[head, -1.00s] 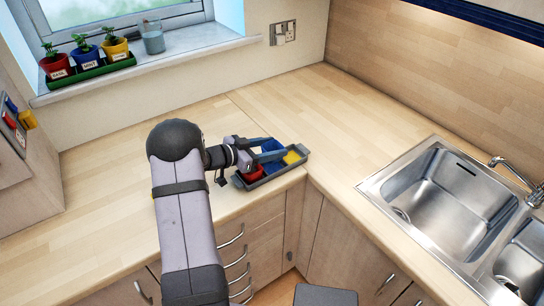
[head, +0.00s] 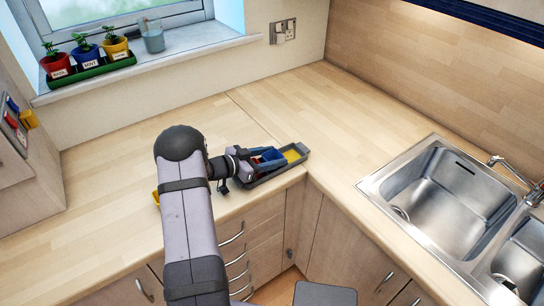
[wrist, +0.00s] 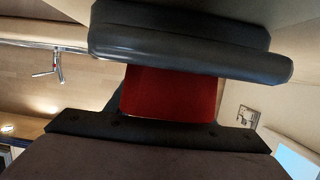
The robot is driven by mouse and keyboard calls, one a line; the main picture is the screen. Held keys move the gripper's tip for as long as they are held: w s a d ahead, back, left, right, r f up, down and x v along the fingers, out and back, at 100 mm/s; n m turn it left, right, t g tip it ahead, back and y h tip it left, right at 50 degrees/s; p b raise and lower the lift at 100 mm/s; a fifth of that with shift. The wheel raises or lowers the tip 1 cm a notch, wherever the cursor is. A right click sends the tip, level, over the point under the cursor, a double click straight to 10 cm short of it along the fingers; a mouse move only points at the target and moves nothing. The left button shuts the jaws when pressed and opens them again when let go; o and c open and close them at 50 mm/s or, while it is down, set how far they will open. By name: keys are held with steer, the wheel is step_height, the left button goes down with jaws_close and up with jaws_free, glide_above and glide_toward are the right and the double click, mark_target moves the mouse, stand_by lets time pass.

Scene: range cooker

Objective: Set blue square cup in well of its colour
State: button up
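A dark tray (head: 297,163) with coloured wells lies near the worktop's front corner. Its yellow well (head: 292,156) is at the right end. A blue shape (head: 269,155) shows in the middle, partly hidden by my gripper; I cannot tell blue cup from blue well. My gripper (head: 250,163) is at the tray's left part, low and close to it. In the wrist view a red surface (wrist: 172,94) shows between dark parts; I cannot tell whether it is a cup or a well.
A yellow thing (head: 156,198) shows partly behind my arm on the worktop. Potted plants (head: 86,55) and a glass (head: 152,36) stand on the windowsill. The sink (head: 440,200) is at right. The worktop behind the tray is clear.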

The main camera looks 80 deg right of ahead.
steer(key=o, duration=0.3)
steer(key=shift+o, duration=0.2)
steer(key=shift+r, duration=0.1)
steer(key=shift+w+r, duration=0.1)
steer(key=b+v, duration=0.2)
steer(key=v, duration=1)
steer(key=shift+b, duration=0.3)
